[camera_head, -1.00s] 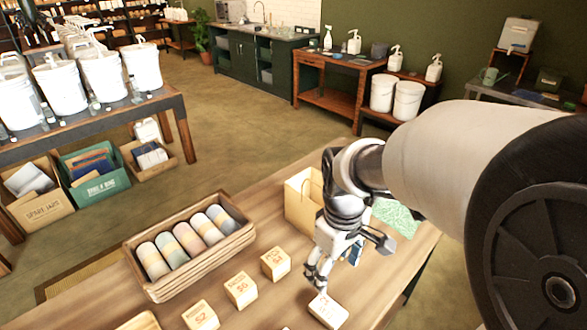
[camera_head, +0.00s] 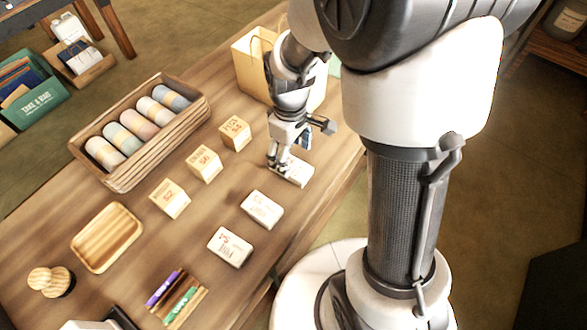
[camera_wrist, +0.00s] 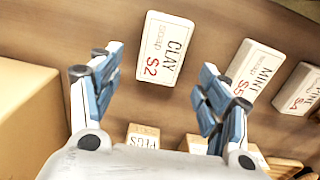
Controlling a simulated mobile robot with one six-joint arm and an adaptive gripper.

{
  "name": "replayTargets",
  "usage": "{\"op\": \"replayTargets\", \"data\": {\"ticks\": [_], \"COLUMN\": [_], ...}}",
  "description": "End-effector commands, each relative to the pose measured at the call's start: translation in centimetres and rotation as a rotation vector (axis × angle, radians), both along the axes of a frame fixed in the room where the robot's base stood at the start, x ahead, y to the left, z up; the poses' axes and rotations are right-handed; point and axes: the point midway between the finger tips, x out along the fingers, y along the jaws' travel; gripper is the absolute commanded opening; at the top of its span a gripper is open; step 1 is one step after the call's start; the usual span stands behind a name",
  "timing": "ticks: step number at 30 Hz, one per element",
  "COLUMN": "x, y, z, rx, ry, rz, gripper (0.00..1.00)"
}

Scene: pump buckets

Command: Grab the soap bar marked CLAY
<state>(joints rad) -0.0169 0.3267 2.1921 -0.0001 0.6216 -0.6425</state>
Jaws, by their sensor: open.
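The white soap bar marked CLAY (camera_wrist: 165,48) lies on the wooden table, with "$2" on its label. In the wrist view it sits between and just beyond the fingertips of my gripper (camera_wrist: 158,66), nearer the left finger. The fingers are spread wide with nothing between them. In the head view my gripper (camera_head: 280,160) points down just above the same bar (camera_head: 297,172) and covers its left end. I cannot tell there whether the fingers touch it.
Soap bars marked MINT (camera_wrist: 256,70) and PINE (camera_wrist: 298,90) lie in a row to the right in the wrist view. Small labelled cubes (camera_head: 204,163), a long basket (camera_head: 172,144) and a wooden tray (camera_head: 137,226) are on the table. A paper bag (camera_head: 250,75) stands behind my gripper.

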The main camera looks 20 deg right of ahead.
Motion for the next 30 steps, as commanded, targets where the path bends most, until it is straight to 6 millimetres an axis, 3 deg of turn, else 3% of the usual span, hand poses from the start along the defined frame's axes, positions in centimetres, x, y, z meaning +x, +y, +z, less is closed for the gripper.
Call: {"op": "replayTargets", "data": {"ticks": [12, 19, 30], "x": [-0.9, -0.9, -0.9], "y": [-0.6, -0.6, -0.6], "z": [-5.1, -5.0, -5.0], "rx": [0.0, -0.001, 0.0], "ry": [0.003, 0.001, 0.001], "rz": [-0.001, 0.0, 0.0], "gripper": [0.7, 0.69, 0.45]}}
